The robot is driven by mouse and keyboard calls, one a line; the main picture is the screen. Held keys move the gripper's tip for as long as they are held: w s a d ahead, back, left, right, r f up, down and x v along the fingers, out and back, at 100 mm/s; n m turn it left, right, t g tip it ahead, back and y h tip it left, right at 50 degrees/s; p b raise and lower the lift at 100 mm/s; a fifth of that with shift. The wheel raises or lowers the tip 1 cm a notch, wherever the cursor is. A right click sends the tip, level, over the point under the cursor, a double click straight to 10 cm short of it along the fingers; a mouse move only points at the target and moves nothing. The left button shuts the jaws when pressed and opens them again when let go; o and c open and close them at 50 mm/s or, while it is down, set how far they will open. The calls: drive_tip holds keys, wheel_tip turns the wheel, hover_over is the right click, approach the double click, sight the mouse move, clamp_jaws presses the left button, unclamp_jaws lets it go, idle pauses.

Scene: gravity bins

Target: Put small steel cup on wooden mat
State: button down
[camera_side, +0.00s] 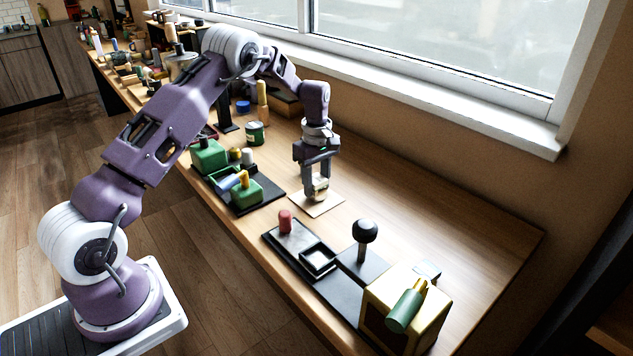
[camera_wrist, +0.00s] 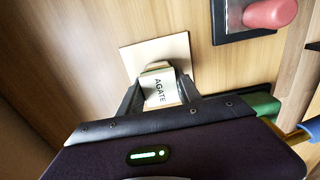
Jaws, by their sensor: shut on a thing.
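My gripper (camera_side: 319,190) points down over a pale, thin square wooden mat (camera_side: 309,210). It is shut on a small pale thing (camera_side: 321,194) with a light label.
A black tray (camera_side: 269,242) with a red knob (camera_side: 285,221) stands in front of the mat. Green blocks (camera_side: 247,194) on a dark base stand to the left. A black ball-topped lever (camera_side: 365,231) and yellow box (camera_side: 432,313) stand at front right. The table's right side is clear.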

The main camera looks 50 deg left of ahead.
drive_tip(key=shift+f, duration=0.15)
drive_tip(key=c, duration=0.7)
unclamp_jaws()
drive_tip(key=shift+c, duration=0.2)
wheel_tip(320, 180, up, 7)
